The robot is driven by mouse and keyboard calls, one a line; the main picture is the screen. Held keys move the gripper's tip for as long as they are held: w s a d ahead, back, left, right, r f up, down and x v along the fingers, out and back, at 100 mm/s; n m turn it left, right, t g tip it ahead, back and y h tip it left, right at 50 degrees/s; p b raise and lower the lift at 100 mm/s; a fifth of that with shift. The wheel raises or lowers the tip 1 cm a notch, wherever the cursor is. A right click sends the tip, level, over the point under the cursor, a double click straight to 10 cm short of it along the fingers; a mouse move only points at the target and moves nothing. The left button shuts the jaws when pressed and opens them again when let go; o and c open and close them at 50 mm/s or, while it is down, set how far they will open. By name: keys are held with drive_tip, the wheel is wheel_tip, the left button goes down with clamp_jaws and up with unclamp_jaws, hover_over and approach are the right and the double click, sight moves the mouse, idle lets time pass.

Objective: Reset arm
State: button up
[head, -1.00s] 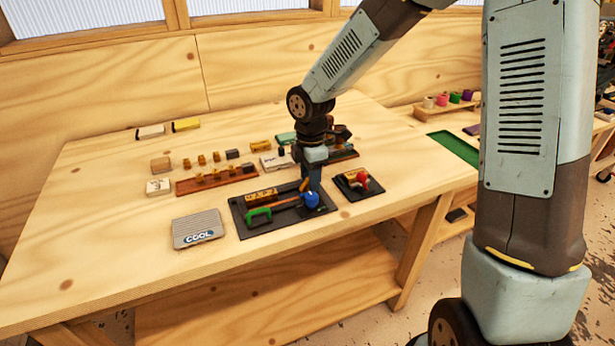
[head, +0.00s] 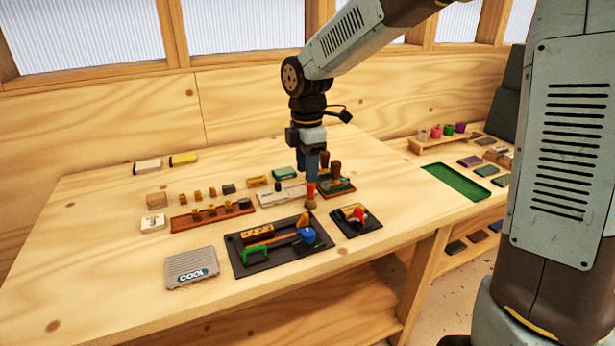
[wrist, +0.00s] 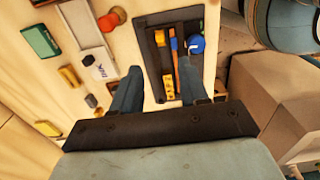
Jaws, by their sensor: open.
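My gripper (head: 313,170) hangs above the back half of the workbench, pointing down. In the wrist view my gripper (wrist: 160,90) shows two fingers spread apart with nothing between them. A dark tray (head: 288,262) lies below and in front of it, holding a green-framed tool (head: 256,251), a yellow block and a blue round piece (head: 307,236). The tray also shows in the wrist view (wrist: 150,52), beyond the fingers. A red-topped wooden piece (head: 311,198) stands on the bench just below the fingers and appears apart from them.
A smaller dark tray (head: 343,228) with a red piece sits to the right. A grey COOL box (head: 190,268) lies at the front left. A brown rack (head: 188,222) and small blocks stand at left. A green tray (head: 455,183) lies at right. The bench's left front is clear.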

idle(0.3)
drive_tip(key=s+d+r+m+t, duration=0.2)
drive_tip(key=s+d+r+m, duration=0.3)
drive_tip(key=s+d+m, duration=0.5)
drive_tip(key=s+d+r+m+t, duration=0.3)
drive_tip(key=s+d+r+m, duration=0.2)
drive_tip(key=s+d+m, duration=0.6)
drive_tip(key=d+m, duration=0.2)
drive_tip(key=d, duration=0.1)
drive_tip(key=shift+d+r+t, duration=0.25)
drive_tip(key=shift+d+t, duration=0.05)
